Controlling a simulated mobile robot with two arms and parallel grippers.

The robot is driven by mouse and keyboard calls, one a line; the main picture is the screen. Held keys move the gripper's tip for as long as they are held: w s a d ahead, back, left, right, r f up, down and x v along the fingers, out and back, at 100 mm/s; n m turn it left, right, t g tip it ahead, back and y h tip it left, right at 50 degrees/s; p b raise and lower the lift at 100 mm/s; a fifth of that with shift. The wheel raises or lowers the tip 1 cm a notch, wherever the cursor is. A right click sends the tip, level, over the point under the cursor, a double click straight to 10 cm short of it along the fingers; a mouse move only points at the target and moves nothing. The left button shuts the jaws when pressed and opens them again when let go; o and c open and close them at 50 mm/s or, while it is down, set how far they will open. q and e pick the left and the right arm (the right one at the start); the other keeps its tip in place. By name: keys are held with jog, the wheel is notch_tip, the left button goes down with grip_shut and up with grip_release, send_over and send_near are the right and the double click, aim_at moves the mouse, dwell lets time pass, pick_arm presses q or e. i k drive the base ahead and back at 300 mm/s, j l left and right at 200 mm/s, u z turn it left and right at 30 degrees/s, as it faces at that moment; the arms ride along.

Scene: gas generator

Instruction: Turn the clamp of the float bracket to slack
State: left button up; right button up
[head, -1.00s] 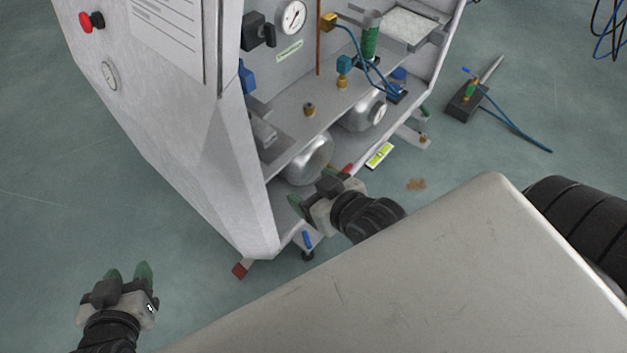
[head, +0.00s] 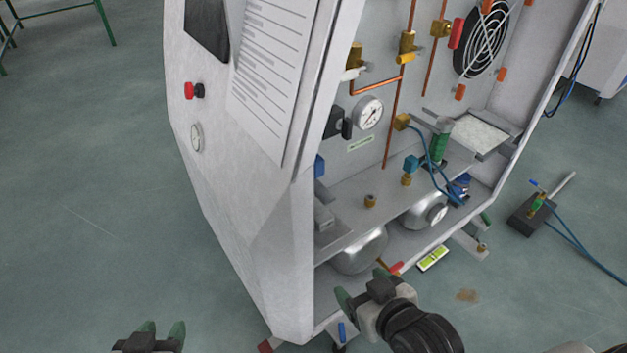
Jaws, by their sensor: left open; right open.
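The gas generator cabinet (head: 265,215) stands open on its right side. Inside it, a green cylinder (head: 438,142) stands upright beside a grey bracket, with a blue hose next to it; I cannot tell for sure whether this is the float and its bracket. No clamp on it is clear at this size. My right gripper (head: 362,287) is open and empty, low in front of the cabinet's lower opening. My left gripper (head: 163,332) is open and empty at the bottom edge, left of the cabinet, and partly cut off.
A pressure gauge (head: 369,112), copper pipes and a fan (head: 481,42) are on the back panel. Two silver tanks (head: 358,250) lie under the shelf. A red handle (head: 396,268) is close to my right gripper. A foot pump (head: 532,214) with a blue hose stands on the floor at right.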

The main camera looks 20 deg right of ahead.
aim_at(346, 124)
jog(key=l+z, duration=0.5)
jog(key=l, duration=0.4)
jog(key=l+z, duration=0.45)
jog(key=l, duration=0.45)
